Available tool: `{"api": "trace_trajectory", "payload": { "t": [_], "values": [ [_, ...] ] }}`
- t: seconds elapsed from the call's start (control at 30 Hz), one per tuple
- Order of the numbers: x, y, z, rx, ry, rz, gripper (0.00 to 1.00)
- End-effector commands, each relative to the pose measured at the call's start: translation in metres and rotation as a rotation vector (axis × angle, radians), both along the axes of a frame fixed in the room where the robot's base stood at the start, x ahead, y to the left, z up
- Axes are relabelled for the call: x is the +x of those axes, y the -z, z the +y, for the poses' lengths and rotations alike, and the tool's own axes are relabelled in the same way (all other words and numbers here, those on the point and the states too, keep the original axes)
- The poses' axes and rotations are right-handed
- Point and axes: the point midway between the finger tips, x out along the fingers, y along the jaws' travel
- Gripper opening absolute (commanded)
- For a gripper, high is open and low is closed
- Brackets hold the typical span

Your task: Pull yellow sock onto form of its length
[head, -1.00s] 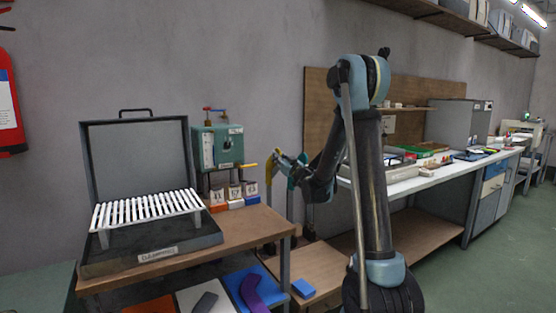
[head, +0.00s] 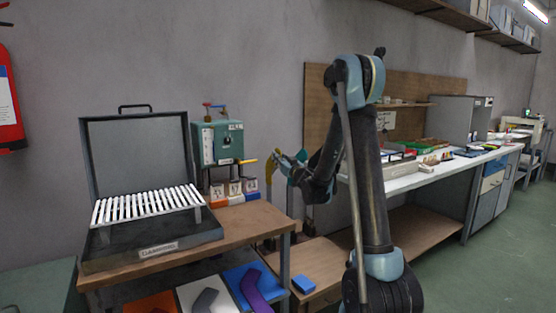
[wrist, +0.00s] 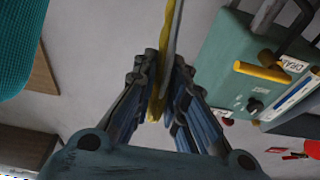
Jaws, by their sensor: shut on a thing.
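My gripper (head: 277,156) is at the end of the outstretched arm, just right of the green box. In the wrist view my gripper (wrist: 160,85) has its fingers closed around a narrow yellow strip, the yellow sock (wrist: 170,18). In the head view the yellow sock (head: 269,172) hangs at the fingertips, clear of the table. A thin grey strip (wrist: 176,35) runs along the sock in the wrist view; whether it is a form cannot be told.
The green box (head: 219,143) with a yellow lever (head: 248,160) stands close left of my gripper. Below it are small numbered blocks (head: 235,199). An open case (head: 150,252) with a white slatted rack (head: 148,204) is further left. A purple piece (head: 256,287) lies on a blue panel.

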Motion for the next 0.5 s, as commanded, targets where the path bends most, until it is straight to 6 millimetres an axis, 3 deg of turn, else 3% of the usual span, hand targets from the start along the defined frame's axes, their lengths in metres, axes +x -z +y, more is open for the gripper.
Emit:
{"api": "trace_trajectory", "payload": {
  "t": [0.5],
  "values": [
    [0.0003,0.0106,0.0001,0.0,0.0,0.0,0.0]
  ]
}}
